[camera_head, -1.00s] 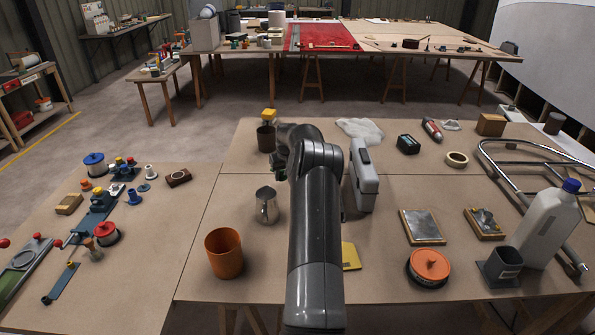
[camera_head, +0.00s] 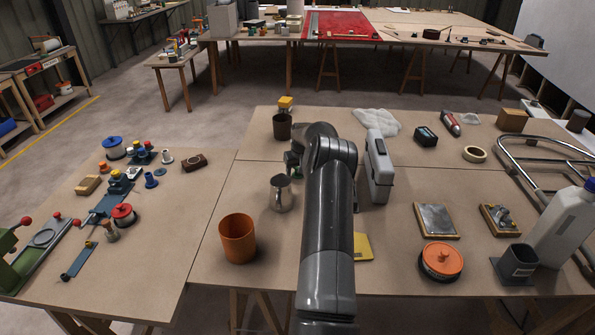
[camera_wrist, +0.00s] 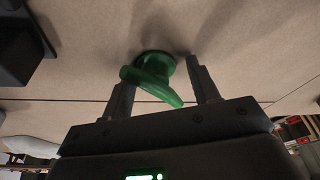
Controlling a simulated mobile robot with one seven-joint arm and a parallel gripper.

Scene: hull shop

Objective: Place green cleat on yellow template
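The green cleat (camera_wrist: 155,70) stands on the tan tabletop in the wrist view, between the fingertips of my gripper (camera_wrist: 160,76). One horn reaches the left finger, and I cannot tell whether they touch. A gap shows between the cleat and the right finger, so the gripper is open around it. In the head view my arm mostly hides the gripper, and only a bit of green (camera_head: 291,158) shows beside it. The yellow template (camera_head: 362,246) lies flat on the near table, right of my forearm and partly hidden by it.
A metal pitcher (camera_head: 281,193) and a dark brown cup (camera_head: 282,127) stand close left of the gripper. A grey case (camera_head: 380,168) stands close right. An orange pot (camera_head: 238,238) is nearer. An orange-lidded tin (camera_head: 441,260) lies right of the template, with bare tabletop between.

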